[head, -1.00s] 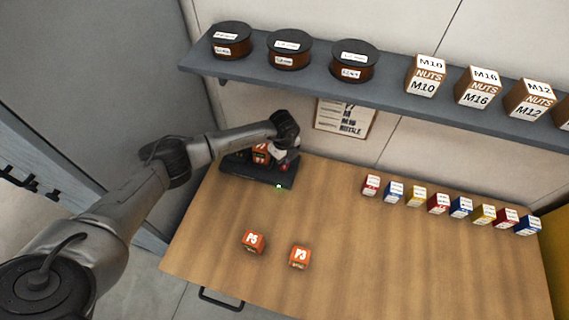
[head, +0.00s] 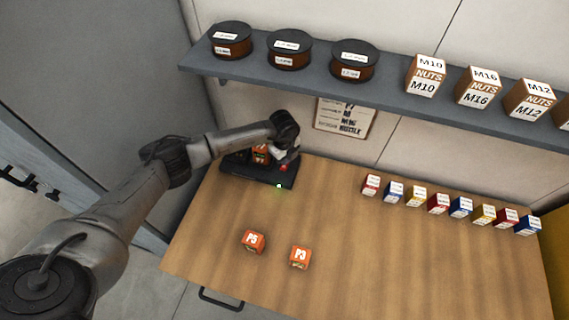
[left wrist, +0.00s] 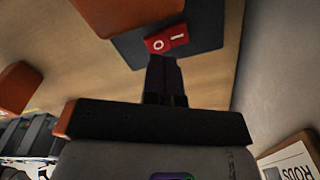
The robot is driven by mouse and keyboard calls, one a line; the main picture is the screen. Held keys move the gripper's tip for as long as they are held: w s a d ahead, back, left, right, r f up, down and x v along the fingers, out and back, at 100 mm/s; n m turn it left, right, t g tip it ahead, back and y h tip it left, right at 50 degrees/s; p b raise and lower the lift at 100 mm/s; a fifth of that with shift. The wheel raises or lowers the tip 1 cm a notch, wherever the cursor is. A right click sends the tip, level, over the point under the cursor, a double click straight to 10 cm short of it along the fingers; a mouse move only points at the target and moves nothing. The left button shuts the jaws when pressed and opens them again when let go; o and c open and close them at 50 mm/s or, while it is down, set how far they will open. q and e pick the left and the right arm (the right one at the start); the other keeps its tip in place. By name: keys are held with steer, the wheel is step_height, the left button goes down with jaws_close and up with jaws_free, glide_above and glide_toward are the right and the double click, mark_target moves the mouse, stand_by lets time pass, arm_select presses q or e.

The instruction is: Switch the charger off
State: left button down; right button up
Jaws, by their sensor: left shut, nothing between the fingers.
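The charger (head: 240,176) is a black unit at the back left of the bench, with a green light (head: 279,186) lit on its front corner. Its red rocker switch, marked O and I, shows in the left wrist view (left wrist: 165,42) on the dark charger top (left wrist: 206,28). My left gripper (head: 284,162) is shut and empty, over the right part of the charger. In the left wrist view its fingertips (left wrist: 163,62) are close to the switch's edge beside the O; I cannot tell if they touch. My right gripper is not in view.
An orange battery (head: 260,154) sits in the charger, partly hidden by my arm. Orange blocks P5 (head: 253,241) and P3 (head: 300,257) stand on the bench. A shelf (head: 390,100) with spools and nut boxes overhangs the back. Small coloured boxes line the right; mid-bench is clear.

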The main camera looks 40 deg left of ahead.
mark_target(284, 167)
arm_select(q)
steer(key=shift+f, duration=0.1)
stand_by(0.3)
steer(key=shift+f+b, duration=0.45)
steer(key=shift+f, duration=0.2)
steer(key=shift+f+b, duration=0.35)
steer(key=shift+f, duration=0.15)
stand_by(0.5)
steer(key=shift+f+b, duration=0.35)
steer(key=shift+f, duration=0.2)
stand_by(0.3)
step_height(284, 167, up, 4)
steer(key=p, duration=0.4)
steer(key=shift+r, duration=0.1)
steer(key=shift+r+p, duration=1.3)
steer(key=shift+r, duration=0.2)
